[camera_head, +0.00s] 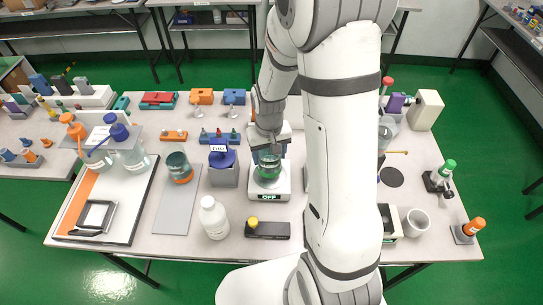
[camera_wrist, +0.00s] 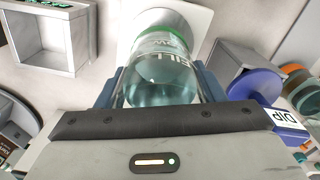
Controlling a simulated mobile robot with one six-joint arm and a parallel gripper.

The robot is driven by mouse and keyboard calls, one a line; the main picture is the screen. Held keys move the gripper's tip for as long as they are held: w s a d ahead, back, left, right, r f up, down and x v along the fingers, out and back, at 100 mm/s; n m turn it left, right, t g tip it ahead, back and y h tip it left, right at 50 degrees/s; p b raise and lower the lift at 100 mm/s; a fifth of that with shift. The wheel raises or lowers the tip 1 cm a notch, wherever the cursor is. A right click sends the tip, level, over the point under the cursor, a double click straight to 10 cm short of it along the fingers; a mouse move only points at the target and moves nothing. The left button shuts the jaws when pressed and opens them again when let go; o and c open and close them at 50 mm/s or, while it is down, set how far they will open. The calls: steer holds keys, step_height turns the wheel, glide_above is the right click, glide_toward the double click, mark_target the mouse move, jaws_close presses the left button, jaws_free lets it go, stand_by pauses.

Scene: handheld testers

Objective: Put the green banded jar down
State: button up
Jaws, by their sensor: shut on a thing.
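My gripper (camera_head: 267,148) is over the middle of the table, shut on the green banded jar (camera_head: 268,170). The jar is clear glass with teal tones and a green band. In the head view it is partly hidden by my gripper and appears at a white device (camera_head: 269,189) with a display reading "OFF". I cannot tell whether its base touches the device. In the wrist view the jar (camera_wrist: 163,75) lies between the two blue-grey fingers of my gripper (camera_wrist: 160,92), with its green band toward the top.
A grey block with a blue-topped tester (camera_head: 223,165) stands just left of the jar. A white bottle (camera_head: 214,217) and a black device with a yellow knob (camera_head: 267,229) are in front. An orange-banded jar (camera_head: 179,167) is farther left. A grey mat (camera_head: 177,205) has bare room.

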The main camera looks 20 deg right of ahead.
steer(key=shift+f, duration=0.85)
steer(key=shift+f, duration=0.15)
steer(key=o, duration=1.4)
steer(key=shift+s, duration=0.1)
